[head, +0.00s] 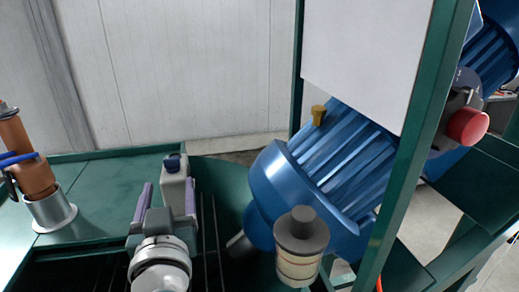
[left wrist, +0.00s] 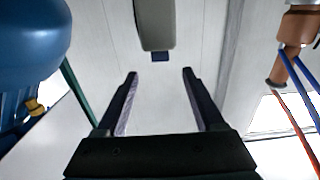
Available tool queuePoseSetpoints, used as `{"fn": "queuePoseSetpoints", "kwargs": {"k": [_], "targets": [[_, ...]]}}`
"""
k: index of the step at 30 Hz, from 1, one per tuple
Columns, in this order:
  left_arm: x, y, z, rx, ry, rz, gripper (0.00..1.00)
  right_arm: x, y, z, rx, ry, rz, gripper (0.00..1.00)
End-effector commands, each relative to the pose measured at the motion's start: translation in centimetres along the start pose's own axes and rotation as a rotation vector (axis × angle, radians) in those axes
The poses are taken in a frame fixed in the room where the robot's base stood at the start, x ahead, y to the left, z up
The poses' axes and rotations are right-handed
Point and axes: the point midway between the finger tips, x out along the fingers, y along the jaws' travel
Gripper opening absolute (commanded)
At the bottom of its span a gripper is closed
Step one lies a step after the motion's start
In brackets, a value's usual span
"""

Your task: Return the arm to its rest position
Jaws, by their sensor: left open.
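My left gripper (head: 167,188) is above the green bench in the head view, its two dark fingers with purple inner pads spread apart. It also shows open in the left wrist view (left wrist: 160,74), with nothing between the fingers. A grey-beige bottle with a dark blue cap (head: 174,183) stands at the gripper in the head view. In the left wrist view the bottle (left wrist: 155,22) lies beyond the fingertips and is apart from them. My right gripper is not in view.
A large blue ribbed machine (head: 335,165) stands right of the gripper, behind a green frame post (head: 415,145). A dark-capped cream cylinder (head: 300,262) is in front of it. A copper-coloured tool (head: 30,155) sits in a metal cup (head: 52,212) at left. The green bench (head: 105,175) between is clear.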

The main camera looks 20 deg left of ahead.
Motion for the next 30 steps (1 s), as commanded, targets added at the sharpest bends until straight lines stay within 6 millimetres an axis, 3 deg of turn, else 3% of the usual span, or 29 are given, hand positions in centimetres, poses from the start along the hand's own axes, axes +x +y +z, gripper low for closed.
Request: {"fn": "queuePoseSetpoints", "kwargs": {"k": [5,11,15,19,24,30], "targets": [[0.1,0.2,0.0,-0.002,-0.006,0.027,0.7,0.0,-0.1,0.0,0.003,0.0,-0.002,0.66],[-0.8,3.0,0.1,0.011,-0.112,0.298,0.7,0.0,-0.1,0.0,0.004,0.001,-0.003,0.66],[-4.6,5.1,1.1,0.083,-0.306,0.543,0.7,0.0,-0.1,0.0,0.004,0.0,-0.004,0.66],[-9.8,4.8,2.3,0.189,-0.538,0.685,0.7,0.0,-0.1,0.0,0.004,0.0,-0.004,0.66],[-16.7,1.4,2.9,0.333,-0.833,0.727,0.7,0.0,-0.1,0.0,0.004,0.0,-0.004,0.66],[-23.2,-4.0,1.6,0.456,-1.104,0.652,0.7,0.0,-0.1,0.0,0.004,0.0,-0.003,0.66]]}}
